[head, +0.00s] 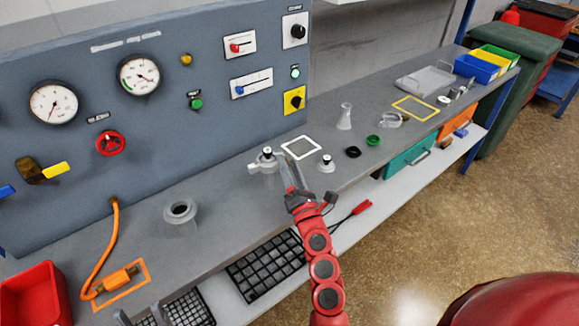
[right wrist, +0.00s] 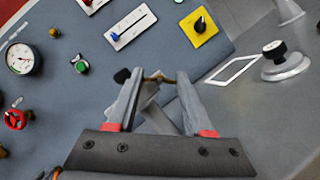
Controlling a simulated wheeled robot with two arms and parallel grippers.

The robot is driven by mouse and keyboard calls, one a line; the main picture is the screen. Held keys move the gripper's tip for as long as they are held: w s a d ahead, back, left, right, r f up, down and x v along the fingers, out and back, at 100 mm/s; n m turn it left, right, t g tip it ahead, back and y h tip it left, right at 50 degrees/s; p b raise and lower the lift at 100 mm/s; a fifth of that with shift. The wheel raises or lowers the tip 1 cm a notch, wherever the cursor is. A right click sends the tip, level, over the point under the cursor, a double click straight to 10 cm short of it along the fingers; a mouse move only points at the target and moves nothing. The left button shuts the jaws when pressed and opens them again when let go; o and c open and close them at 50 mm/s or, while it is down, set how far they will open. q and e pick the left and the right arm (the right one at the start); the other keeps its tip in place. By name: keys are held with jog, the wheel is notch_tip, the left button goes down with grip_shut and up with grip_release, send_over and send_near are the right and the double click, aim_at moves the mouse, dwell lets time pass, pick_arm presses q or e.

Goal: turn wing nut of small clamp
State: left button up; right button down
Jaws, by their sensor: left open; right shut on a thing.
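The small clamp (head: 258,165) is a light grey piece on the bench with a black-topped knob beside it, left of my right gripper in the head view. My right gripper (head: 288,168) reaches it from the front. In the right wrist view my right gripper (right wrist: 158,84) has its fingers either side of a small brown bar (right wrist: 155,78), which looks like the wing nut, and is shut on it. Grey clamp parts (right wrist: 155,118) show between the fingers; the rest is hidden. My left gripper (head: 140,315) is open and empty at the bottom left edge of the head view.
A grey flange with a black knob (head: 327,163) stands just right of the right gripper. A white square outline (head: 302,147) lies behind. The control panel (head: 180,110) rises at the back.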

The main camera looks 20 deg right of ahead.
jog(key=shift+r, duration=0.15)
jog(key=m+p, duration=0.2)
jog(key=p, duration=0.2)
jog(key=m+g+h+p, duration=0.1)
jog(key=m+p, duration=0.2)
jog(key=p, duration=0.1)
jog(key=m+g+h+p, duration=0.1)
jog(key=m+p, duration=0.1)
jog(key=p, duration=0.1)
jog(key=shift+r+m+p, duration=0.3)
jog(key=shift+m+p, duration=0.1)
jog(key=shift+f+m+g+p, duration=0.3)
jog(key=shift+m+g+p, duration=0.2)
jog(key=shift+m+p, duration=0.85)
jog(key=shift+c, duration=1.4)
grip_release()
